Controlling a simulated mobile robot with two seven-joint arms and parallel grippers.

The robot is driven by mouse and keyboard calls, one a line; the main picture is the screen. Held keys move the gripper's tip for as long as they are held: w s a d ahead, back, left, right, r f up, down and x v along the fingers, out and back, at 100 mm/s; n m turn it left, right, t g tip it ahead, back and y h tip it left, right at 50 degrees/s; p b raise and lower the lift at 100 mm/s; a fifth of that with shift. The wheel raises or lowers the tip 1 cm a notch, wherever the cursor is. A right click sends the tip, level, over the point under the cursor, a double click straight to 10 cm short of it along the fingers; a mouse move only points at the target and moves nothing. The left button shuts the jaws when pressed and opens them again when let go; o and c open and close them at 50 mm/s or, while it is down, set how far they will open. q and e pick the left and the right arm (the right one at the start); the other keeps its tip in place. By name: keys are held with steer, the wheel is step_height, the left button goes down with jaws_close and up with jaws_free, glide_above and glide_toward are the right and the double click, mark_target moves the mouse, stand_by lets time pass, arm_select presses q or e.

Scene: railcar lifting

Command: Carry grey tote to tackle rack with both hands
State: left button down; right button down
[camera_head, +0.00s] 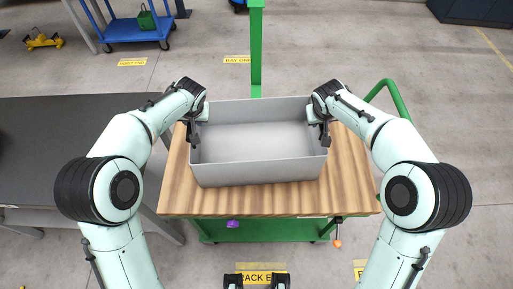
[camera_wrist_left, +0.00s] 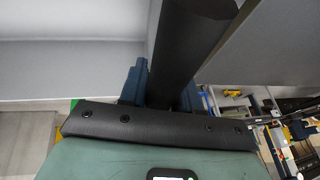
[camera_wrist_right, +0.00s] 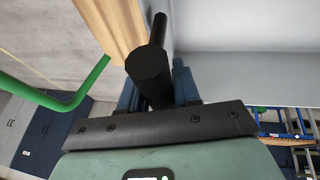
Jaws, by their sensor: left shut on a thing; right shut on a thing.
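The grey tote (camera_head: 258,172) is an open, empty box in the head view, over a wooden-topped green bench. I cannot tell whether it rests on the top or hangs just above it. My left gripper (camera_head: 192,130) is shut on the tote's left end, and my right gripper (camera_head: 322,128) is shut on its right end. In the left wrist view, a dark bar-like handle (camera_wrist_left: 190,45) lies between the blue fingers beside the tote wall (camera_wrist_left: 95,60). The right wrist view shows a similar dark handle (camera_wrist_right: 150,75) and the tote wall (camera_wrist_right: 240,75). No tackle rack is clearly identifiable.
The wooden bench top (camera_head: 350,185) has a green post (camera_head: 256,50) behind it and a green rail (camera_head: 392,98) at its right. A dark grey table (camera_head: 60,150) stands at the left. A blue cart (camera_head: 130,30) is at the back left. Open floor lies behind and right.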

arm_select(q)
steer(key=shift+w+r, duration=0.1)
steer(key=shift+r, duration=0.1)
arm_select(e)
steer(key=shift+w+r, duration=0.1)
steer(key=shift+r, duration=0.15)
